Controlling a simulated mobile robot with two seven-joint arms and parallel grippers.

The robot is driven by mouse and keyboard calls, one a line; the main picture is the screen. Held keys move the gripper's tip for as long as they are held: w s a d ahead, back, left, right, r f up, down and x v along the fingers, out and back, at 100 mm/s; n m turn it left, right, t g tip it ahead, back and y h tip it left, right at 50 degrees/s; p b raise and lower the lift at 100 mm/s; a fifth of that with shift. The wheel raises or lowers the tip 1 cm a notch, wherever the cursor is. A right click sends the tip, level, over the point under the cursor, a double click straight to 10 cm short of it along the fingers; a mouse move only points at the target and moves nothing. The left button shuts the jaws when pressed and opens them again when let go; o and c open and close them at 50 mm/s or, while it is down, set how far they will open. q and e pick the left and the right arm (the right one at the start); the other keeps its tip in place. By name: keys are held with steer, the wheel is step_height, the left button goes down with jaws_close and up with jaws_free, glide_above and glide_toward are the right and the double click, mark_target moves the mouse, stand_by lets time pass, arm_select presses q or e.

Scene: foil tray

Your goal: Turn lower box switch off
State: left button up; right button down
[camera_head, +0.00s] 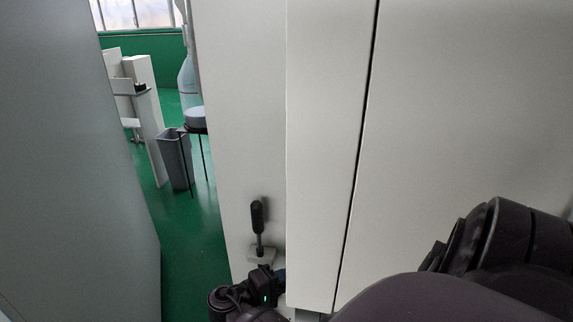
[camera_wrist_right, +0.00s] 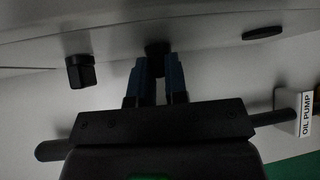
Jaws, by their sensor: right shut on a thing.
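In the right wrist view my right gripper (camera_wrist_right: 157,72) has its two blue fingers on either side of a small black knob (camera_wrist_right: 156,49) and is shut on it. The knob sits on a pale panel (camera_wrist_right: 115,45), and the fingers hide part of it. A second black knob (camera_wrist_right: 80,71) sticks out to the left, apart from the gripper. In the head view my dark wrist (camera_head: 262,286) is low beside the white cabinet, and its fingertips are hidden. I cannot tell which knob is the lower box switch. My left gripper is not in view.
A black-handled lever (camera_head: 257,216) stands on the cabinet's side above my wrist. A box labelled OIL PUMP (camera_wrist_right: 306,115) is at right in the wrist view, near a flat black oval (camera_wrist_right: 262,33). A grey panel (camera_head: 75,170) bounds the left; green floor (camera_head: 190,240) lies between.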

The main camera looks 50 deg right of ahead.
steer(key=n+y, duration=0.2)
steer(key=y, duration=0.1)
steer(key=shift+d+r, duration=0.1)
steer(key=shift+r, duration=0.15)
steer(key=shift+w+n+y, duration=0.1)
steer(key=shift+n+y, duration=0.2)
stand_by(0.3)
steer(key=c, duration=1.1)
jaws_free()
steer(key=shift+c, duration=0.2)
